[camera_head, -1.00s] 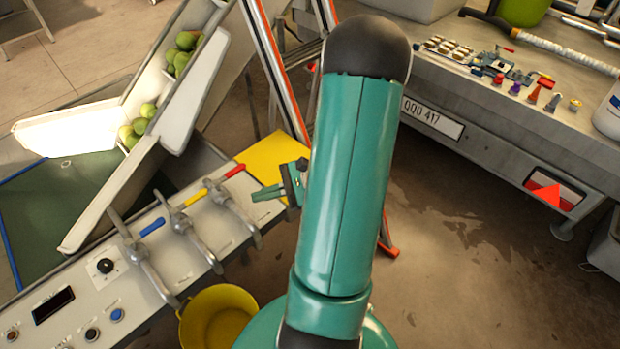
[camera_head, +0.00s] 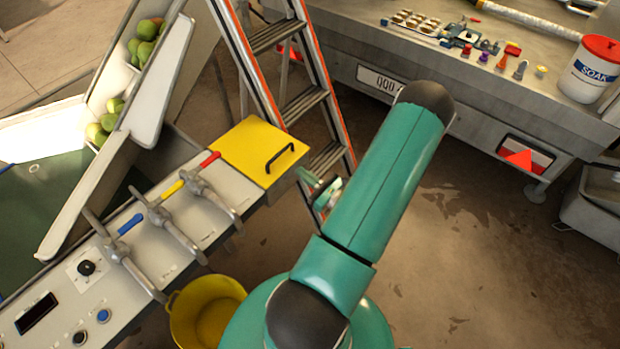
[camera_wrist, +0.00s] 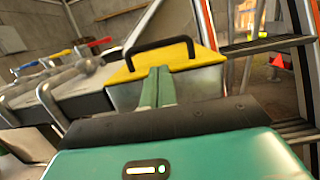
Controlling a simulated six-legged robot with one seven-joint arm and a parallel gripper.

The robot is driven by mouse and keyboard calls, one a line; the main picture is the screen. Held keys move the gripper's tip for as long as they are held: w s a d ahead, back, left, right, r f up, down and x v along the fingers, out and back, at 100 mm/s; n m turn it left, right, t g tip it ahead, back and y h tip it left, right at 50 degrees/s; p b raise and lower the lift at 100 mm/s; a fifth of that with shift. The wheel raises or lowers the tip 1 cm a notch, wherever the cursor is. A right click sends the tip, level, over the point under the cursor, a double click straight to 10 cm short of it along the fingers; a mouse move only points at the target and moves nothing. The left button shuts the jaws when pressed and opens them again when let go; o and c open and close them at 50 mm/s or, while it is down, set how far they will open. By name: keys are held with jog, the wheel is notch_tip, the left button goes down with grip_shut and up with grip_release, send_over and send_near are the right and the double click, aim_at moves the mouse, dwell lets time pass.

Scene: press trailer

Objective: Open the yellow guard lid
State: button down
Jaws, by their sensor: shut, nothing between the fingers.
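The yellow guard lid (camera_head: 252,150) lies flat and closed at the right end of the grey control panel. Its black handle (camera_head: 279,158) stands up near the lid's right edge. In the wrist view the lid (camera_wrist: 186,55) and its handle (camera_wrist: 161,45) are straight ahead, beyond my fingers. My gripper (camera_head: 325,193) is to the right of the lid, partly hidden behind my own arm in the head view. In the wrist view my gripper (camera_wrist: 158,75) has its green fingers together with nothing between them. The fingertips appear just below the handle; whether they touch the lid is unclear.
Three valve levers with blue, yellow and red (camera_head: 208,160) grips stand left of the lid. A stepladder (camera_head: 300,100) stands behind and right of it. A yellow bucket (camera_head: 190,322) is on the floor below the panel.

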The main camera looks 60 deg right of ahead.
aim_at(290, 162)
jog(key=x, duration=0.6)
jog(key=shift+r, duration=0.15)
jog(key=shift+r+g, duration=0.3)
jog(key=shift+r, duration=0.3)
